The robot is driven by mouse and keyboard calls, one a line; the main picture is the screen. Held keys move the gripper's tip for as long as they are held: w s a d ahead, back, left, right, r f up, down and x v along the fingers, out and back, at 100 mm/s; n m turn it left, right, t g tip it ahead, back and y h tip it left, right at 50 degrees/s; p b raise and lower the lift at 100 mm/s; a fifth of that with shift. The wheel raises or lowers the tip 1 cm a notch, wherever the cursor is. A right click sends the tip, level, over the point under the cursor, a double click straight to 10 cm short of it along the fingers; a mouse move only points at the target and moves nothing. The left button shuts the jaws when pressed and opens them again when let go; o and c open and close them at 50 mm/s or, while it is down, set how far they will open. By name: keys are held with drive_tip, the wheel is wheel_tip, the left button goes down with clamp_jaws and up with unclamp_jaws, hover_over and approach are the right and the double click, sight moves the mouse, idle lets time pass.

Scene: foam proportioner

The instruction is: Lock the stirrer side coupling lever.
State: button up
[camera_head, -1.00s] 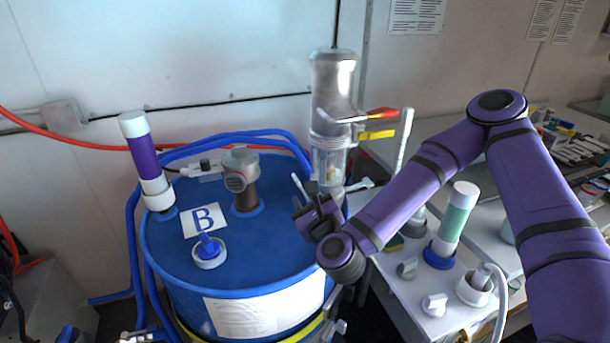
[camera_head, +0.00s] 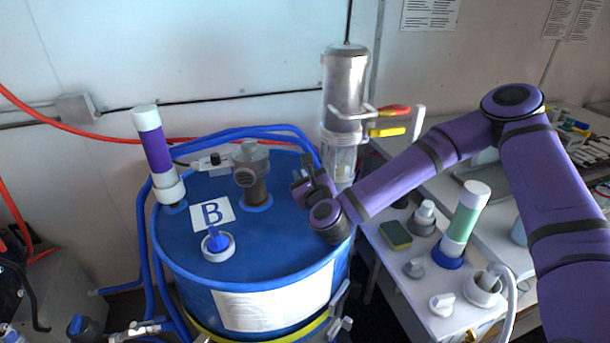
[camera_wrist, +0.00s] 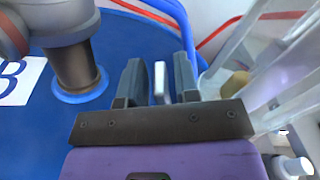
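The stirrer is a grey cylinder (camera_head: 345,85) with a clear lower section (camera_head: 340,155), standing upright at the right back of the blue drum. A narrow white lever (camera_wrist: 160,83) shows in the wrist view between my two fingers. My gripper (camera_head: 309,180) is over the drum's right side, just left of the stirrer's clear section. In the wrist view, my gripper (camera_wrist: 158,82) is open, with a visible gap on each side of the lever. In the head view my gripper and wrist cover the lever.
A grey pipe fitting (camera_head: 252,175) rises from the blue drum (camera_head: 285,260) close to the left of my gripper. Red and yellow handles (camera_head: 392,121) project right from the stirrer. Blue hoses (camera_head: 240,134) curve behind. The side table (camera_head: 395,285) holds several fittings.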

clamp_jaws()
drive_tip(key=shift+w+d+r+m, duration=0.15)
drive_tip(key=shift+d+m, duration=0.3)
drive_tip(key=shift+m, duration=0.35)
drive_tip(key=shift+o, duration=1.2)
unclamp_jaws()
